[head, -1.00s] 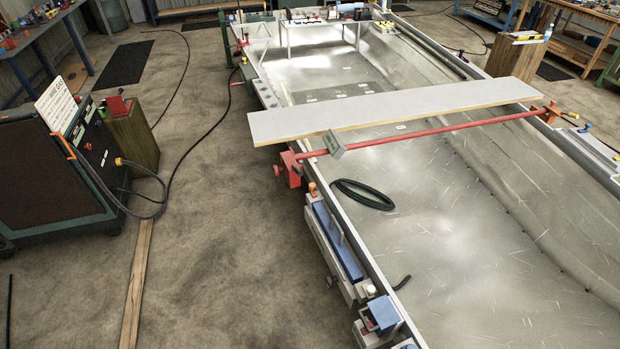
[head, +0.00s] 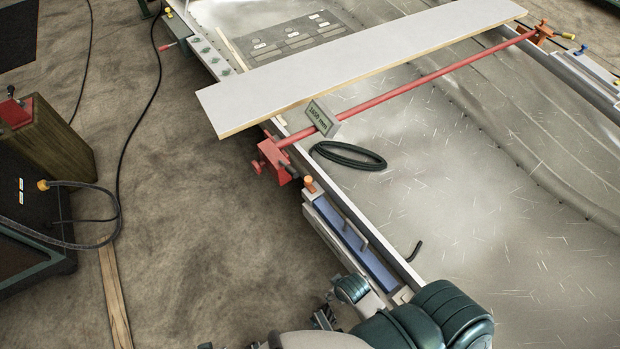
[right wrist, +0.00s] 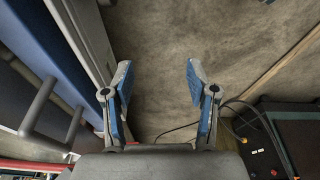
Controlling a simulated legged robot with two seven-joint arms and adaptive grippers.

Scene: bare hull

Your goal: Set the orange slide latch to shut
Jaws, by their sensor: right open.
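A small orange knob-like part (head: 309,184) stands at the far end of a blue panel (head: 352,243) on the hull's left side. It may be the latch; I cannot tell whether it is slid open or shut. The panel carries a grey bar handle, which also shows in the right wrist view (right wrist: 45,115). My right gripper (right wrist: 157,70) is open and empty, over bare floor beside the hull, with the blue panel to the left in that view. The orange part does not show in the right wrist view. My left gripper is not clearly in view.
A grey plank (head: 360,66) and a red bar (head: 420,80) with a red clamp (head: 273,160) span the hull beyond the panel. A coiled dark hose (head: 348,155) lies inside. A wooden block (head: 45,150) and a cabinet stand left. Floor between is mostly clear.

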